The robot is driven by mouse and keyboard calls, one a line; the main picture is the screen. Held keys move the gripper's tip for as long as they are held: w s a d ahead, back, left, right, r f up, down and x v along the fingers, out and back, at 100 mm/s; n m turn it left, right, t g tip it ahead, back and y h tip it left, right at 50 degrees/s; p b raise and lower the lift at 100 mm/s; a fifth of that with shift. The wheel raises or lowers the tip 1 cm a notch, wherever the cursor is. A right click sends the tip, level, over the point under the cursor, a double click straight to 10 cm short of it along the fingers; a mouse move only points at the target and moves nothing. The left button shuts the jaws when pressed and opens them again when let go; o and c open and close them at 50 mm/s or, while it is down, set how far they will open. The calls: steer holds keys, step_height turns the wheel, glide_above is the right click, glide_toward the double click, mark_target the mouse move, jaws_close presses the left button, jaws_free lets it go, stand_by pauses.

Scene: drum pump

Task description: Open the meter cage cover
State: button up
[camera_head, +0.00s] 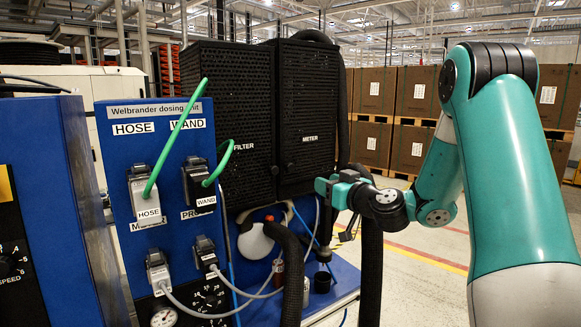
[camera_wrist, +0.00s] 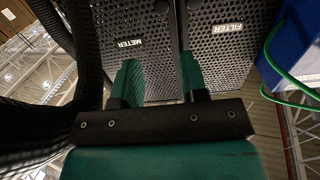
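The meter cage cover (camera_head: 306,105) is a black perforated panel labelled METER, beside the matching FILTER cage cover (camera_head: 222,105). It looks shut. In the wrist view, which is upside down, the meter cover (camera_wrist: 115,22) is on the left and the filter cover (camera_wrist: 232,55) on the right. A small dark knob (camera_wrist: 161,8) shows on the meter cover near the seam. My gripper (camera_head: 326,187) is just right of the cover's lower part in the head view. In the wrist view my gripper's green fingers (camera_wrist: 158,75) are apart with nothing between them, pointing toward the covers.
A thick black corrugated hose (camera_head: 370,260) hangs beside my gripper and fills the left of the wrist view (camera_wrist: 85,60). A blue dosing panel (camera_head: 158,190) with green and grey cables stands left. Boxes on pallets (camera_head: 375,90) stand behind; floor at right is open.

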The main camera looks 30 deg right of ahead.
mark_target(291, 169)
steer(key=w+p, duration=0.3)
steer(key=w, duration=0.2)
steer(key=w+p, duration=0.4)
steer(key=w, duration=0.1)
steer(key=w+p, duration=0.4)
steer(key=w, duration=0.2)
steer(key=shift+a+r, duration=0.15)
steer(key=shift+a, duration=0.25)
steer(key=shift+w, duration=0.4)
steer(key=shift+c, duration=0.2)
jaws_close()
